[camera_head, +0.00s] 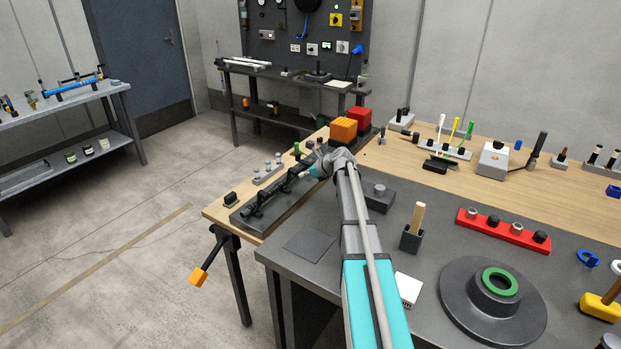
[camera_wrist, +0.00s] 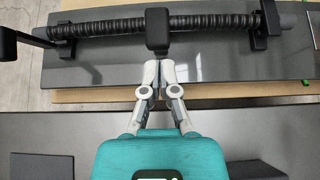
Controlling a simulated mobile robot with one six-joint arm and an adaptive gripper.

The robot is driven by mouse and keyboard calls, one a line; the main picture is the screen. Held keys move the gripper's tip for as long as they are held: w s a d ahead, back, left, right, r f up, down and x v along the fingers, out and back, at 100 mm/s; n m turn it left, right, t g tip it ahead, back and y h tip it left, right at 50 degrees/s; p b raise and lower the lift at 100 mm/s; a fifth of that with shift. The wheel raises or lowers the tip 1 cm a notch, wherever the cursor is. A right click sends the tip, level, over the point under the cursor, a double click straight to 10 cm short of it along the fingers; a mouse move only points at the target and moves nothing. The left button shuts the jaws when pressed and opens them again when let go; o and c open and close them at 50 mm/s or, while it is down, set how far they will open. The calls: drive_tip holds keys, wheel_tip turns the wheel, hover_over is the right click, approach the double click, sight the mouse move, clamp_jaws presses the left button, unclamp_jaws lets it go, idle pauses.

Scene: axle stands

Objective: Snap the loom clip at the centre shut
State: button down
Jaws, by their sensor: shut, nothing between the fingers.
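A black corrugated loom (camera_wrist: 105,27) runs across a dark grey board (camera_wrist: 105,70) in the wrist view. The centre clip (camera_wrist: 157,28) shows as a black block across the loom; from this angle I cannot tell whether it is latched. My gripper (camera_wrist: 158,63) is shut and empty, its fingertips at the near edge of the centre clip. I cannot tell if they touch it. A black arm with a block (camera_wrist: 8,45) stands out at the left end. In the head view the loom (camera_head: 262,206) is partly behind my gripper (camera_head: 304,172).
The board lies on a wooden bench (camera_head: 216,213) beside a dark grey table (camera_head: 310,272). A grey rack with pegs (camera_head: 268,172), an orange box (camera_head: 343,129) and a red box (camera_head: 360,117) stand nearby. An orange-handled lever (camera_head: 198,276) hangs off the bench's front.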

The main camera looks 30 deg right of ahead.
drive_tip(key=shift+w+a, duration=0.2)
drive_tip(key=shift+w, duration=0.05)
drive_tip(key=shift+d+r, duration=0.15)
drive_tip(key=shift+d, duration=0.1)
drive_tip(key=shift+p, duration=0.4)
